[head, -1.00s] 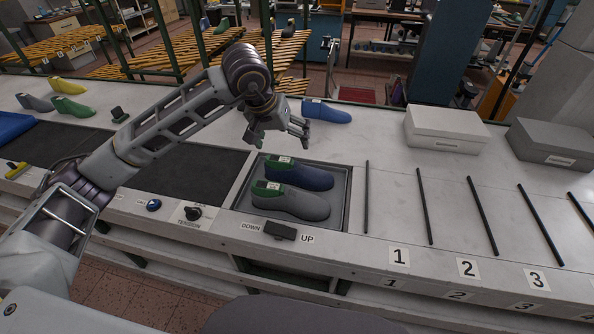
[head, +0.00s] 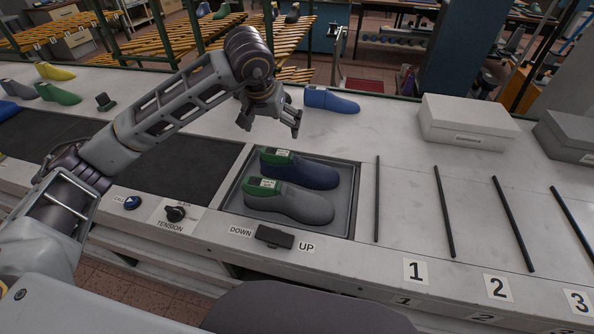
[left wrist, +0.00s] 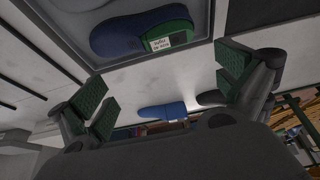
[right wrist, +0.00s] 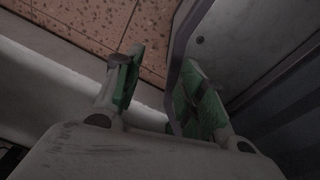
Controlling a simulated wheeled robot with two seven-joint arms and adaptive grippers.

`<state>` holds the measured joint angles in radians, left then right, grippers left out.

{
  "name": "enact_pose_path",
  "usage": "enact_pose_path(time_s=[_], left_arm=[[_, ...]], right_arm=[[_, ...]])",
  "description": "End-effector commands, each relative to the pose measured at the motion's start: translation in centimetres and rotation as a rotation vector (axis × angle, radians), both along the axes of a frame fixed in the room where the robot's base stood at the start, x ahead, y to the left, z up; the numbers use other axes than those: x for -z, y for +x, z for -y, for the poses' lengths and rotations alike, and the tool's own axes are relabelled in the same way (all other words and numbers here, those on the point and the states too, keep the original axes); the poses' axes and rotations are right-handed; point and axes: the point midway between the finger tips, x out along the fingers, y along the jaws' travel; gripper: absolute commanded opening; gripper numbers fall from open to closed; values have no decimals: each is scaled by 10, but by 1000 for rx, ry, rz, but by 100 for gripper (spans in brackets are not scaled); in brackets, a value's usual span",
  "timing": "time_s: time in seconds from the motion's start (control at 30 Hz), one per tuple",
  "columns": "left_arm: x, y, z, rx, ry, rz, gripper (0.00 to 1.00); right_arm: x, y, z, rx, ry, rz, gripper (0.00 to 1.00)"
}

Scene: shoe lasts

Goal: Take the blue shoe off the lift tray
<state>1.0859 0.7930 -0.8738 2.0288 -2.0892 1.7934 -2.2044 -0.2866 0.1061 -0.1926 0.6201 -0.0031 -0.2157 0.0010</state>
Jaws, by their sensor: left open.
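The dark blue shoe (head: 305,174), with a green, labelled heel end, lies at the back of the lift tray (head: 346,215). A grey shoe (head: 290,205), also green at the heel, lies in front of it on the same tray. My left gripper (head: 270,126) is open and empty, above and behind the blue shoe's heel end, apart from it. In the left wrist view the blue shoe (left wrist: 125,35) is ahead of the spread fingers (left wrist: 165,88). My right gripper (right wrist: 160,98) is open and low beside the bench, outside the head view.
A brighter blue shoe (head: 330,100) lies on the bench behind the tray. A white box (head: 467,122) stands at the back right. Thin black bars (head: 377,198) divide the numbered bench lanes, which look empty. The DOWN/UP switch (head: 274,237) is in front of the tray.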

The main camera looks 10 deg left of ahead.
Motion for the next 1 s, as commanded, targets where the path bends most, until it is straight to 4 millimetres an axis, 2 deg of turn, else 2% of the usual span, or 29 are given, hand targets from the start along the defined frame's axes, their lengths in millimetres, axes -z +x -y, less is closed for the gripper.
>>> enact_pose_path(time_s=[0.03,0.2,0.43,0.77,1.0], left_arm=[[7,0,0,0,1,1,100],[13,0,0,-1,2,1,100],[12,0,0,-1,2,1,100],[17,3,0,-1,1,0,100],[41,11,0,-1,1,-3,100]], right_arm=[[7,3,2,0,-2,4,40],[12,13,13,-2,-14,14,40],[11,9,24,-5,-25,10,40],[12,-11,14,-1,-15,-12,40],[10,-8,4,1,-5,-9,40]])
